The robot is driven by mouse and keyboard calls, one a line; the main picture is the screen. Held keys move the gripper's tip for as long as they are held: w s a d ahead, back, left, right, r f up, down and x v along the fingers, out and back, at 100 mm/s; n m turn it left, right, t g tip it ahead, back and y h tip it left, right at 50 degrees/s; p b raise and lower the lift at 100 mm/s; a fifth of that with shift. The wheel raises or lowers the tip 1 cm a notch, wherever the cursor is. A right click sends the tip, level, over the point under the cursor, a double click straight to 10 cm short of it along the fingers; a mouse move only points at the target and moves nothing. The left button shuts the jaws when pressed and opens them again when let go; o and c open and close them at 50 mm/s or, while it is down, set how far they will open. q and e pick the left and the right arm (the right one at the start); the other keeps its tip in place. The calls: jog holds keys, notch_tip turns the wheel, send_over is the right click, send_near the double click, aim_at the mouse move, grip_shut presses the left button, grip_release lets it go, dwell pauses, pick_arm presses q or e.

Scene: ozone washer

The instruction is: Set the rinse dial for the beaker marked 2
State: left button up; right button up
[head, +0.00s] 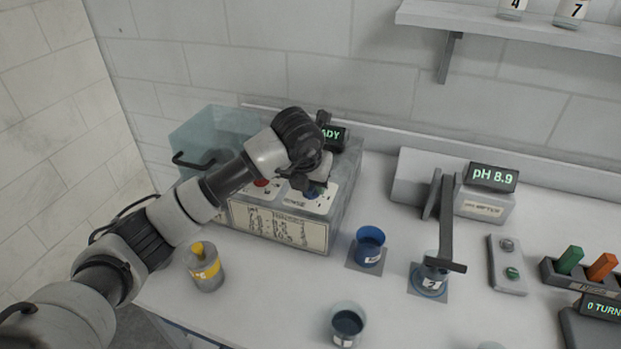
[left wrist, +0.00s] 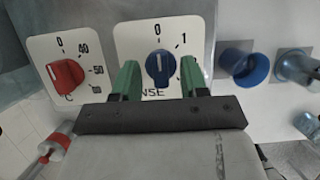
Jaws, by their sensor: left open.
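The blue rinse dial (left wrist: 160,67) sits on a white plate with 0 at the top and 1 to its right; its white mark points up toward 0. My left gripper (left wrist: 161,78) is open, its green fingers on either side of the dial; contact cannot be told. In the head view my left gripper (head: 317,182) is over the washer's front panel (head: 318,203) and partly hides the dial. A blue beaker (head: 429,279) stands under the pH meter arm; its label looks like a 2. Another blue beaker (head: 370,246) has an unreadable label. My right gripper is out of view.
A red dial (left wrist: 66,75) with temperature marks is left of the blue one. The washer's display (head: 333,136) is partly hidden and ends in "ADY". The pH meter (head: 484,204) reads 8.9. A yellow-banded bottle (head: 205,267) and an open beaker (head: 347,323) stand in front.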

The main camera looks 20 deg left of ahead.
pick_arm(q)
jog(key=shift+w+f, duration=0.1)
jog(key=shift+f, duration=0.15)
grip_shut()
